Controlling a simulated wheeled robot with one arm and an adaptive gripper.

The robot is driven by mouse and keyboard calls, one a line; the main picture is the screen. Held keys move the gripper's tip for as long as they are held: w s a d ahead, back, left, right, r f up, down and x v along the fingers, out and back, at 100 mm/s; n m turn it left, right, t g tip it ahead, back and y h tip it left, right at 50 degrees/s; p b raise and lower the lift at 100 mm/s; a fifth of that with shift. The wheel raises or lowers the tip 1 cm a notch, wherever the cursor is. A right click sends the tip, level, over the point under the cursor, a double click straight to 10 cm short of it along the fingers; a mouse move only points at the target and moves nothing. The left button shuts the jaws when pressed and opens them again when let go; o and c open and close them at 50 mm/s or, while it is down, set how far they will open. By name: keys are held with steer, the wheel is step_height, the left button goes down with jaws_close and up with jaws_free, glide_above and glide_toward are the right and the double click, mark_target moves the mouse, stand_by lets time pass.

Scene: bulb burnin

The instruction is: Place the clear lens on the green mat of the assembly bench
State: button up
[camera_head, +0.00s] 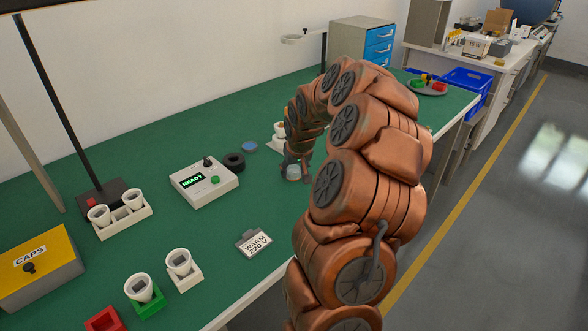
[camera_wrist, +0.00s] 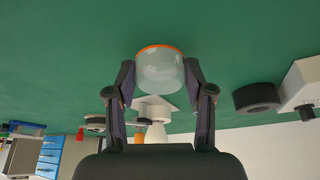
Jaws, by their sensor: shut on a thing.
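The clear lens (camera_wrist: 160,72) is a pale, see-through dome with an orange rim. My gripper (camera_wrist: 159,80) is shut on it, one finger on each side. In the head view the lens (camera_head: 293,172) shows below my gripper, low over the green mat (camera_head: 215,235) of the bench. I cannot tell whether it touches the mat. The wrist view is upside down, with the green mat (camera_wrist: 60,60) filling its upper part. My arm hides part of the bench's right side in the head view.
A white box reading READY (camera_head: 205,184), a black ring (camera_head: 234,162) and a blue disc (camera_head: 250,147) are left of the lens. A white holder (camera_head: 279,138) stands just behind my gripper. A WARM 220 V sign (camera_head: 254,243) lies nearer the front edge. Bare mat surrounds the sign.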

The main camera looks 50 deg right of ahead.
steer(key=shift+f, duration=0.1)
steer(key=o, duration=0.3)
steer(key=shift+f, duration=0.1)
steer(key=o, duration=0.5)
steer(key=shift+c, duration=0.2)
